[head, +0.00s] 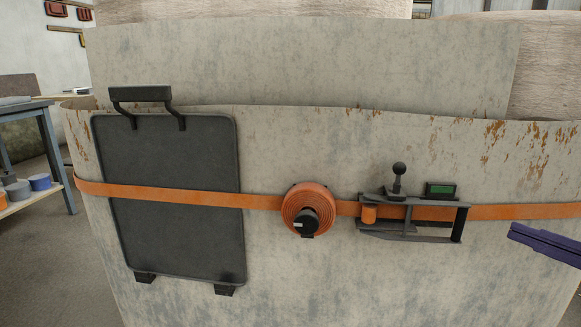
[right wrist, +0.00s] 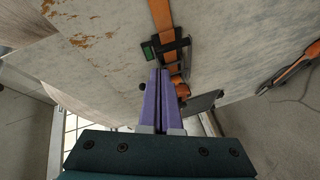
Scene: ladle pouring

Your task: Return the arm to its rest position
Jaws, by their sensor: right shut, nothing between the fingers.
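My right gripper (head: 513,232) comes in at the right edge of the head view. Its purple fingers are shut and empty, apart from the strap tensioner in that view. In the right wrist view the purple fingers (right wrist: 158,75) lie together and point toward the wrapped load. The left gripper is not in view. A dark metal tensioner (head: 412,237) with a ball-topped lever (head: 398,178) and a green display (head: 440,189) sits on the orange strap (head: 270,201). The tensioner also shows just beyond the fingertips in the right wrist view (right wrist: 184,48).
A large load in worn grey wrapping (head: 310,270) fills the middle. A dark panel with a handle (head: 175,190) and an orange strap reel (head: 300,208) are against it. A workbench (head: 45,105) stands at left.

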